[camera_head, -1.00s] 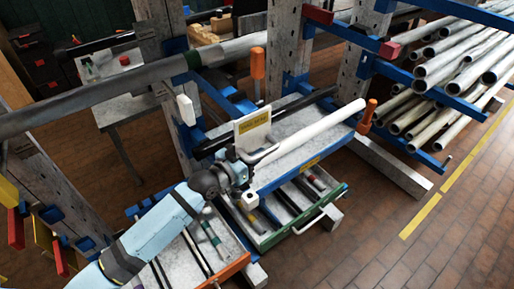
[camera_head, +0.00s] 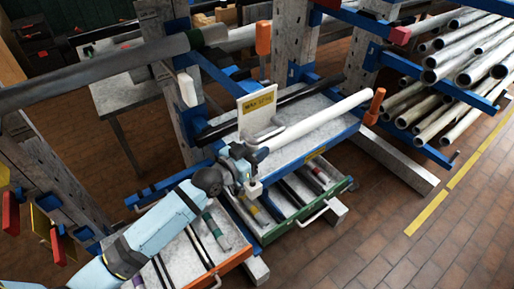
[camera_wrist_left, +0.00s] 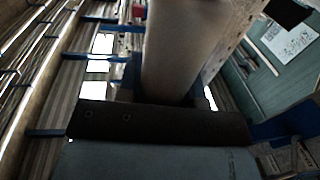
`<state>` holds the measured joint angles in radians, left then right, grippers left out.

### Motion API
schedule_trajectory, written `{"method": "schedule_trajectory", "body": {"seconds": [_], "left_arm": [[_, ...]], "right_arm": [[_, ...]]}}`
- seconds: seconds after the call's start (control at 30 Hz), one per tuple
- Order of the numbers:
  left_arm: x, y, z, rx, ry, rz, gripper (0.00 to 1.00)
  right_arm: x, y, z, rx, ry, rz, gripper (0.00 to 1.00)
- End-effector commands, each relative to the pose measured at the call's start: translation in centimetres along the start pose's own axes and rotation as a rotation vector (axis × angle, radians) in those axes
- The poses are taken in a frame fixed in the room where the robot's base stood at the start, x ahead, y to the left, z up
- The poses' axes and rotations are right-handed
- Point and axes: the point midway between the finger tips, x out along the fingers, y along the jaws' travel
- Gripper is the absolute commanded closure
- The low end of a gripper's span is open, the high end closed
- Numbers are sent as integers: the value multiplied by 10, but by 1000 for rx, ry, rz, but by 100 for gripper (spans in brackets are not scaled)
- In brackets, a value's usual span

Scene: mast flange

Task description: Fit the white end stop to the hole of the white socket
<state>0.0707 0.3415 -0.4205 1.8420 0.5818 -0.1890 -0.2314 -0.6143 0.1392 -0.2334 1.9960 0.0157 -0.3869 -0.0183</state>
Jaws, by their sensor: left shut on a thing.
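My left gripper (camera_head: 248,169) is at the near end of the blue tray, by the near end of a long white tube (camera_head: 322,120). A small white block, apparently the white socket (camera_head: 254,188), shows just below the gripper at the tray's near front corner. Its hole cannot be made out, and I cannot tell whether stop and socket touch. In the left wrist view a thick pale cylinder (camera_wrist_left: 180,50) stands beyond the dark gripper body. My right gripper is out of view.
A white plate with a yellow label (camera_head: 257,112) stands behind the tube. An orange stop (camera_head: 376,103) stands at the tray's far corner, and a white upright block (camera_head: 187,88) on an upper arm. A green drawer (camera_head: 305,217) is open below. Floor at right is clear.

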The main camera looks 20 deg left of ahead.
Motion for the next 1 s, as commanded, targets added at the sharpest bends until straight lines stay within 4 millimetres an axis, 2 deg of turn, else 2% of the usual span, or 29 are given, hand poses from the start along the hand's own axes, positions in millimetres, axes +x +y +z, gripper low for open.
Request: {"method": "schedule_trajectory", "body": {"seconds": [0.13, 1.0], "left_arm": [[0, 0, 8, 0, 1, 0, 98], [-1, 0, 8, 1, 1, -1, 98]], "right_arm": [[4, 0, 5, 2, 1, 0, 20], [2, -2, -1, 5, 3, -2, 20]]}}
